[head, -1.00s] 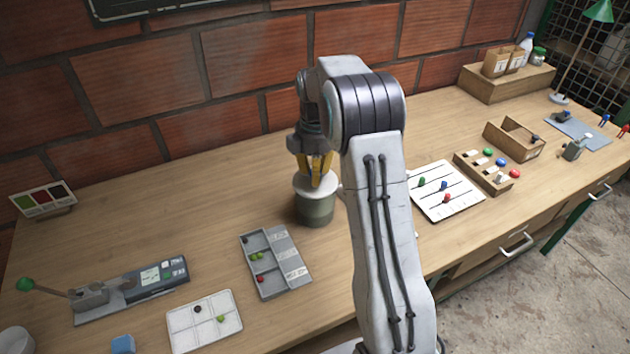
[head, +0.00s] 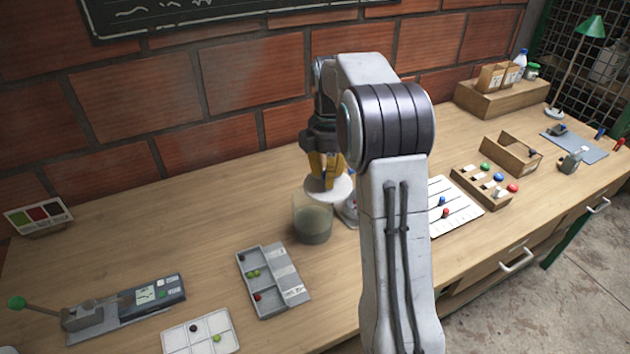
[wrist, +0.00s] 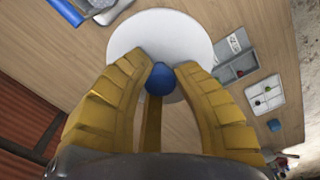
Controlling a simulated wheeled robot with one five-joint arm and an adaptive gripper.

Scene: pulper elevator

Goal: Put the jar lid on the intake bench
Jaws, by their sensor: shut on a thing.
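The jar lid (head: 337,190) is a white disc with a blue knob, which shows in the wrist view (wrist: 158,80). My gripper (head: 325,172) has yellow fingers closed around that knob and holds the lid. In the wrist view my gripper (wrist: 164,75) looks down on the white disc. The lid is off the glass jar (head: 312,218), above and to the right of its open mouth. The jar stands on the wooden bench (head: 160,215) and holds something dark. Part of the lid's right side is close to my arm in the head view.
A grey compartment tray (head: 272,280) lies in front of the jar. A white tray (head: 200,332) and a lever device (head: 125,308) are at the left. Bare wood lies left of the jar.

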